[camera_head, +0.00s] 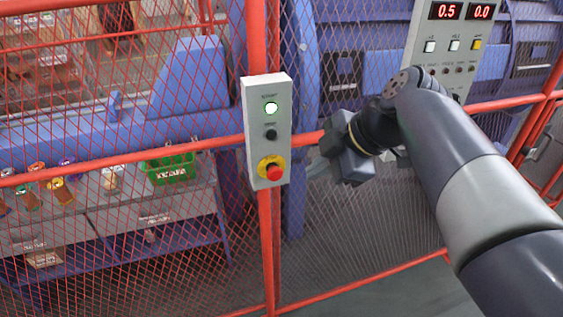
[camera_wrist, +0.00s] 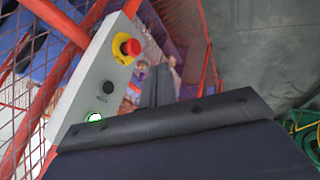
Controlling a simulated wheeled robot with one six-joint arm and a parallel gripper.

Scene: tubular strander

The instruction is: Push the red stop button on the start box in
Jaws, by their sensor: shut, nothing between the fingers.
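The start box (camera_head: 253,126) is a pale grey box fixed to a red fence post. It carries a lit green-white button (camera_head: 271,108) at the top and a black knob (camera_head: 271,134) in the middle. The red stop button (camera_head: 275,173) sits on a yellow collar at the bottom. In the wrist view the red stop button (camera_wrist: 131,47) shows on the tilted start box (camera_wrist: 84,75). My gripper (camera_head: 312,168) is just right of the box, level with the stop button and apart from it in the picture. Its fingers (camera_wrist: 158,84) are shut and empty in the wrist view.
Red mesh fencing with red rails (camera_head: 120,160) stands around the blue machine. A control panel (camera_head: 436,50) with red digits is at the upper right. Behind the mesh, a green crate (camera_head: 168,170) stands on a bench. Green hoses (camera_wrist: 305,130) lie at right in the wrist view.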

